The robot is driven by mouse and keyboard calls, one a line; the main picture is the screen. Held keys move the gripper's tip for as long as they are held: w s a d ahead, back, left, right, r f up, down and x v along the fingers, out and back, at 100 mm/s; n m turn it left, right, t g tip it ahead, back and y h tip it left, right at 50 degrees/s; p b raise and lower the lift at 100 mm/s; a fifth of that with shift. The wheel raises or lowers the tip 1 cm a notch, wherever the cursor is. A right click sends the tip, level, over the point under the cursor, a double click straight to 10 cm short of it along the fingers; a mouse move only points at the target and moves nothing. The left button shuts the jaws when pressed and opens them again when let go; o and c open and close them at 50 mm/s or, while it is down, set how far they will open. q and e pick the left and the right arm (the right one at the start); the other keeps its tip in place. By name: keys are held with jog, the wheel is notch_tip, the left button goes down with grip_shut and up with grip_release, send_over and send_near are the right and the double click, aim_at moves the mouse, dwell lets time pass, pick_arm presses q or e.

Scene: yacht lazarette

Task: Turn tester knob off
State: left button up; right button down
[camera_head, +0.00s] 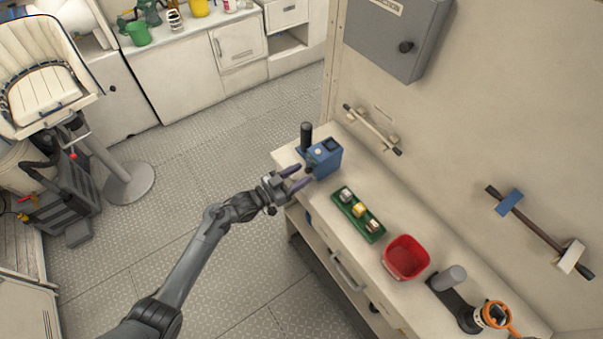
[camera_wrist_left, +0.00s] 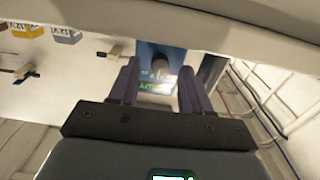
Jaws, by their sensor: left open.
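The tester is a blue box (camera_head: 325,157) at the far left end of the counter in the head view. In the left wrist view, the blue face of the tester (camera_wrist_left: 150,78) shows a dark round knob (camera_wrist_left: 160,66) and a green label below it. My left gripper (camera_head: 300,178) is open in front of the tester's knob side. In the left wrist view, the knob appears between the two open purple fingers of this gripper (camera_wrist_left: 158,88). I cannot tell whether they touch it. The knob's pointer direction is too small to read. My right gripper is not in view.
A black cylinder (camera_head: 306,136) stands behind the tester. A green tray (camera_head: 345,222) with small battery-like blocks and a red bin (camera_head: 406,258) sit farther along the counter (camera_head: 375,190). Tools hang on the wall to the right.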

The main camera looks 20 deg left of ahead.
pick_arm(q)
jog(key=shift+w+d, duration=0.3)
jog(key=shift+w, duration=0.15)
jog(key=shift+c, duration=0.5)
grip_shut()
jog(key=shift+n, duration=0.3)
jog(key=n+p, duration=0.2)
jog(key=n, duration=0.1)
jog(key=shift+r, duration=0.15)
jog(key=n+p, duration=0.1)
jog(key=n, duration=0.3)
jog(key=shift+n, duration=0.3)
jog(key=shift+n+p, duration=0.3)
jog(key=shift+p, duration=0.05)
